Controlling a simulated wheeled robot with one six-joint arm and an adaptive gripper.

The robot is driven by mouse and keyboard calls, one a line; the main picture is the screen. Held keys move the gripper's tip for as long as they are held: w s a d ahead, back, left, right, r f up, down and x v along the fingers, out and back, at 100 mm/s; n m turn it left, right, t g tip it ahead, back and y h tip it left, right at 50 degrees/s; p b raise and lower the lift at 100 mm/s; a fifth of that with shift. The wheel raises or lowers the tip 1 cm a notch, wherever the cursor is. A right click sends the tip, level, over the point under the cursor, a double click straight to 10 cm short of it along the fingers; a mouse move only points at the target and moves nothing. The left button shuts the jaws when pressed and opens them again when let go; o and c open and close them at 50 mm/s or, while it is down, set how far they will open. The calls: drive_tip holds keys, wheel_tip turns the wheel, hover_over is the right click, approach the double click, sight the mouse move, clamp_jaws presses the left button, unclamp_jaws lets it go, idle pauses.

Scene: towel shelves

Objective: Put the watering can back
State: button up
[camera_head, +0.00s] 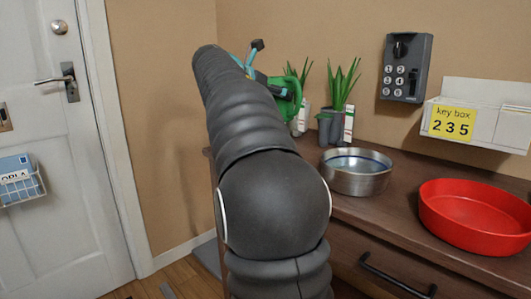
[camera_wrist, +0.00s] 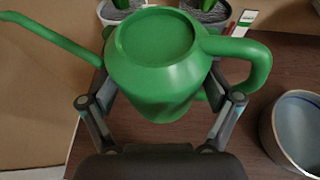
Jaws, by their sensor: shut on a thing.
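The green watering can (camera_wrist: 160,85) fills the middle of the wrist view, with its spout to the left and its handle to the right. My gripper (camera_wrist: 163,100) has a finger on each side of the can and is shut on its body. In the head view the can (camera_head: 287,88) shows only in part, behind my dark arm. My gripper (camera_head: 255,58) is mostly hidden there. The can is at the far left part of the wooden cabinet top (camera_head: 400,180), near the plants. I cannot tell whether it touches the surface.
Potted plants (camera_head: 340,90) stand at the back of the cabinet. A metal bowl (camera_head: 356,180) and a red round dish (camera_head: 470,230) stand to the right. A lockbox (camera_head: 404,68) and a key box (camera_head: 453,122) are at the wall. A white door (camera_head: 50,150) is at left.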

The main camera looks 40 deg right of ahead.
drive_tip(key=shift+m+g, duration=0.5)
drive_tip(key=shift+g, duration=0.1)
drive_tip(key=s+d, duration=0.1)
drive_tip(key=s+d+r, duration=0.1)
drive_tip(key=s, duration=0.1)
drive_tip(key=s+d+r, duration=0.1)
drive_tip(key=d, duration=0.1)
drive_tip(key=shift+s, duration=0.35)
drive_tip(key=w+a+f+b, duration=0.1)
drive_tip(key=w+a+f, duration=0.1)
drive_tip(key=w+f, duration=0.1)
drive_tip(key=w+a+f+b, duration=0.2)
drive_tip(key=w+f, duration=0.1)
drive_tip(key=w+a+f+b, duration=0.1)
drive_tip(key=w+a+f, duration=0.1)
drive_tip(key=w+f, duration=0.1)
drive_tip(key=shift+w+a+f, duration=0.35)
drive_tip(key=shift+a+f, duration=0.05)
drive_tip(key=shift+f, duration=0.45)
drive_tip(key=shift+f, duration=0.15)
drive_tip(key=o, duration=1.4)
